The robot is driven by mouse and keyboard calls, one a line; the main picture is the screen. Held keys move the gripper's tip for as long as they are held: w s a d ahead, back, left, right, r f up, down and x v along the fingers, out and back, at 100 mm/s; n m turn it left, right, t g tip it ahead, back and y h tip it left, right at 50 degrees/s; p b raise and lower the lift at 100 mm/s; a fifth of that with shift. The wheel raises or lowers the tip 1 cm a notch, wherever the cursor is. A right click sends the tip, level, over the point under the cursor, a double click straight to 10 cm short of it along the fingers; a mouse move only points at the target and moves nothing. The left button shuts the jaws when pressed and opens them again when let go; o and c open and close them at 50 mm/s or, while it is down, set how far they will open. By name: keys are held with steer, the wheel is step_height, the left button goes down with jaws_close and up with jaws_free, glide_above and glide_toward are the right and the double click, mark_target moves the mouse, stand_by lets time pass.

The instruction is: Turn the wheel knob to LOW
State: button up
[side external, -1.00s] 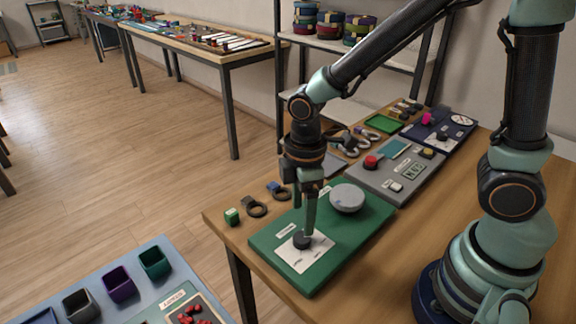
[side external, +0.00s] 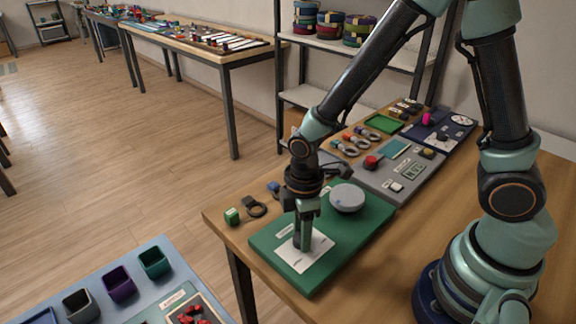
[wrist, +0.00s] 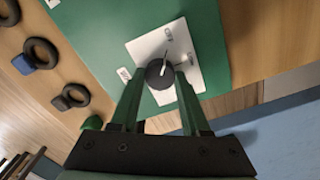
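In the wrist view the pointer aims up, slightly right, towards a small printed label on the plate. In the side external view my gripper (side external: 302,248) hides the knob.
A pale grey disc (side external: 347,197) sits on the same board, close behind my gripper. A grey panel (side external: 390,170) with buttons stands farther back. Bare tabletop (side external: 388,258) lies to the right.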

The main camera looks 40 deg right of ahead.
jaws_close()
